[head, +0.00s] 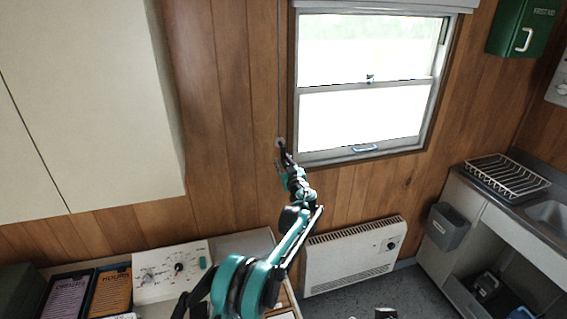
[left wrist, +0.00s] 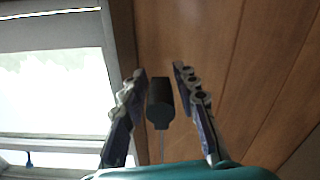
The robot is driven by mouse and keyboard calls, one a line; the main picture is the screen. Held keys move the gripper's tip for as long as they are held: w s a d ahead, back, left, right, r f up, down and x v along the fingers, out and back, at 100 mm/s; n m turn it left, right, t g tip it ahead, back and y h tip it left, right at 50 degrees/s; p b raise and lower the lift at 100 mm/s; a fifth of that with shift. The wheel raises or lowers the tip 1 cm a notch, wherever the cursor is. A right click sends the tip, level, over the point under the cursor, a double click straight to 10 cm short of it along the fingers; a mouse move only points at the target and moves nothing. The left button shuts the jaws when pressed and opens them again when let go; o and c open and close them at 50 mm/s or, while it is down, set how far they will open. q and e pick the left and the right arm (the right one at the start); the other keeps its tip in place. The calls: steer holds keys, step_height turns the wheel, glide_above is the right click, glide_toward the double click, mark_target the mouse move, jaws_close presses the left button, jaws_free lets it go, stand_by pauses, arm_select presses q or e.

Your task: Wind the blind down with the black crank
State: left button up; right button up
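The black crank handle (left wrist: 160,97) shows in the left wrist view between the two fingers of my left gripper (left wrist: 160,70). The fingers are apart, with a gap visible on both sides of the handle. In the head view my left gripper (head: 283,163) reaches up to the wall just left of the window, at the lower end of a thin rod (head: 279,70). The crank is small and partly hidden by the gripper there. The blind (head: 385,4) is a pale grey strip at the top of the window, whose panes (head: 360,118) are uncovered. My right gripper is not in view.
A cream cabinet (head: 90,100) hangs at the left. A control panel (head: 170,272) and trays (head: 113,290) stand below it. A heater (head: 353,255) is under the window. A counter with a dish rack (head: 506,178) and a grey bin (head: 447,226) is at the right.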

arm_select(q)
jaws_close()
steer(key=a+m, duration=0.1)
steer(key=m, duration=0.1)
steer(key=a+m, duration=0.1)
steer(key=shift+s+r+m, duration=0.1)
steer(key=shift+s+m, duration=0.2)
steer(key=shift+m, duration=0.1)
steer(key=shift+s+a+r+m, duration=0.1)
steer(key=shift+a+r+m, duration=0.15)
steer(key=shift+m, duration=0.55)
steer(key=shift+s+a+r+m, duration=0.15)
steer(key=shift+a+m, duration=0.2)
steer(key=shift+m, duration=0.45)
steer(key=o, duration=0.6)
jaws_free()
steer(key=shift+c, duration=0.2)
